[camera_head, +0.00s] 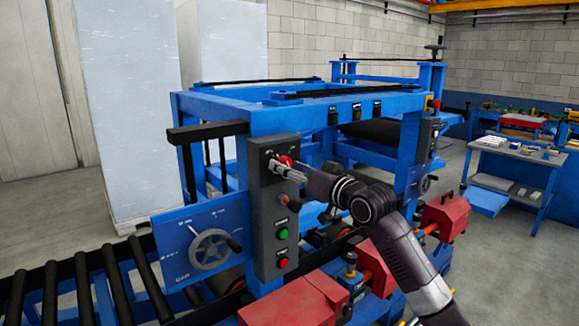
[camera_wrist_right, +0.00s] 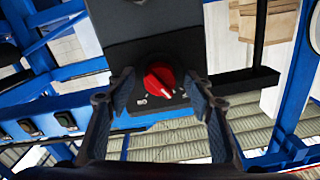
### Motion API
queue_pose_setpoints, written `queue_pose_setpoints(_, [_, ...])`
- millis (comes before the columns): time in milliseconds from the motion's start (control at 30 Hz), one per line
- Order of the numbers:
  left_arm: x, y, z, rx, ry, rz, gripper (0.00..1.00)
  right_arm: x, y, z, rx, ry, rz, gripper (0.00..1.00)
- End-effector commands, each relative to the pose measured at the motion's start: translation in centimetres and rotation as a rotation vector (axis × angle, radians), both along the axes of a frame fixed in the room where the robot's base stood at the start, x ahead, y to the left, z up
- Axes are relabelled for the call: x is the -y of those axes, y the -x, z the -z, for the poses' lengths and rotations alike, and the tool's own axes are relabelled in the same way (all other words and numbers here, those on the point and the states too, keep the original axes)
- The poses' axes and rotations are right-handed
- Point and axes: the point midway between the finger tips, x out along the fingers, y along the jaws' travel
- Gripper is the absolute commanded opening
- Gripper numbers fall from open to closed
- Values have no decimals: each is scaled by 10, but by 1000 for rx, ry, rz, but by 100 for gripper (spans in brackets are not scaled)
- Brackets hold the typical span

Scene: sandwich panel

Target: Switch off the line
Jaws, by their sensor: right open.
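The grey control panel (camera_head: 268,215) stands upright on the near corner of the blue line machine (camera_head: 230,108). Near its top is a red rotary switch (camera_head: 285,160), partly hidden by my right gripper (camera_head: 274,165) in the head view. In the right wrist view the red switch (camera_wrist_right: 159,77) lies between the two open fingers of my right gripper (camera_wrist_right: 161,90). A pale mark on the knob points down and right. I cannot tell whether the fingers touch it. My left gripper is not in view.
A handwheel (camera_head: 211,249) on a blue plate sits left of the panel. A roller conveyor (camera_head: 80,285) runs at lower left. Red motor housings (camera_head: 310,300) lie below my right arm. A blue workbench (camera_head: 515,165) stands at the right, with clear floor before it.

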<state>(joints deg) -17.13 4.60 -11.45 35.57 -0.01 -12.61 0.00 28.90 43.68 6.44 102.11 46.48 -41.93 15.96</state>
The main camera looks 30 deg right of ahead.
Motion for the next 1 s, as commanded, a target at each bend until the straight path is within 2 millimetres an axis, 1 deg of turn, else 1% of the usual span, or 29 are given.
queue_pose_setpoints(100, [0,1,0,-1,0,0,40,0,0,0,0,0,0,48])
queue_pose_setpoints(400, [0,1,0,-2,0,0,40,0,0,0,0,0,0,15])
queue_pose_setpoints(500, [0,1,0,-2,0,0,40,0,0,0,0,0,0,6])
queue_pose_setpoints(633, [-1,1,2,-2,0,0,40,1,0,1,2,38,1,6])
queue_pose_setpoints(833, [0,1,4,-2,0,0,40,1,0,1,14,215,2,6])
queue_pose_setpoints(1000, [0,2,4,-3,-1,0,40,1,0,0,21,283,0,6])
